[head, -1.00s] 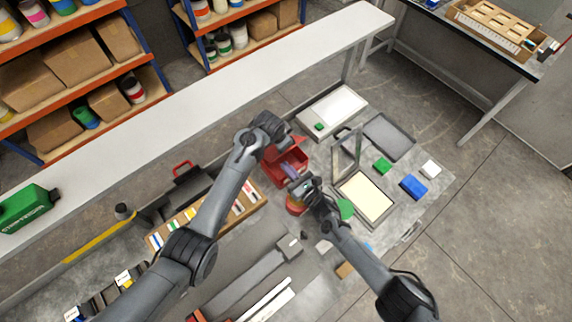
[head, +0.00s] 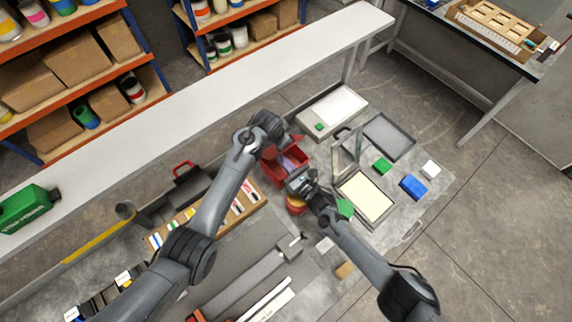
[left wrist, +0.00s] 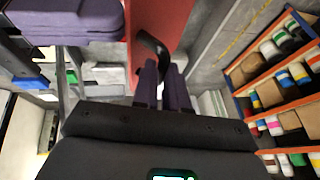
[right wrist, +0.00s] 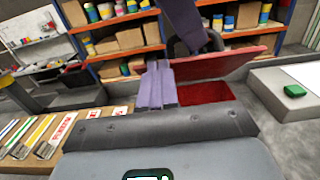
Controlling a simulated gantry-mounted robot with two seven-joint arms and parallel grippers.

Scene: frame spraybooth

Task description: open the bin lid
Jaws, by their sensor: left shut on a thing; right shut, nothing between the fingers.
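The red bin (head: 283,176) stands near the middle in the head view. In the right wrist view its lid (right wrist: 215,65) is raised above an open dark-red interior (right wrist: 205,95). My left gripper (left wrist: 164,68) is shut on the lid's black handle (left wrist: 150,43), with the red lid (left wrist: 160,15) beyond it. It comes in at the bin's back in the head view, where its tips are mostly hidden. My right gripper (head: 293,160) is over the bin's near side, its purple fingers (right wrist: 157,85) shut together and empty.
Left of the bin is a wooden tray (head: 250,196) of labelled items. To the right are a cream-faced frame (head: 366,197), a grey tray (head: 389,136) and green and blue blocks (head: 413,186). A white panel (head: 335,108) lies behind, below the long pale bench (head: 230,75).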

